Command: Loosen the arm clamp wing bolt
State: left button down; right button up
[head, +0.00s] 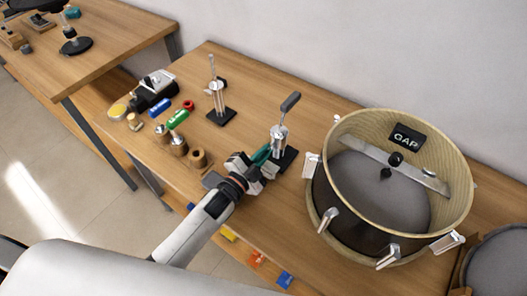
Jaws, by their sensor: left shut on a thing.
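A small metal clamp stand (279,138) with a tilted dark arm on top stands on the wooden table, left of the drum. My left gripper (262,165) reaches in from the lower left and is at the near left side of this stand, low down by its base. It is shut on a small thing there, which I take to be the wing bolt. The fingers hide most of it. A teal piece (262,154) shows at the fingers, against the stand. My right gripper is not in view.
A large open drum shell (325,205) with a "GAP" label stands close on the right. A second metal stand (216,98) is behind left. Wooden cylinders (198,158), green and blue rolls and a camera-like device (153,92) lie to the left. A wall closes the back.

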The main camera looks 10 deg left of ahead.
pick_arm(q)
jog(key=n+p, duration=0.1)
jog(key=n, duration=0.3)
jog(key=shift+f+n+p, duration=0.1)
jog(key=shift+n+p, duration=0.4)
jog(key=shift+n, duration=1.8)
jog(key=c, duration=1.6)
grip_release()
jog(key=shift+o, duration=0.2)
jog(key=shift+s, duration=0.1)
jog(key=b+v, duration=0.2)
jog(key=v, duration=0.9)
jog(key=shift+f+b, duration=0.1)
jog(key=shift+b, duration=0.2)
jog(key=shift+s+a, duration=0.15)
jog(key=shift+s, duration=0.25)
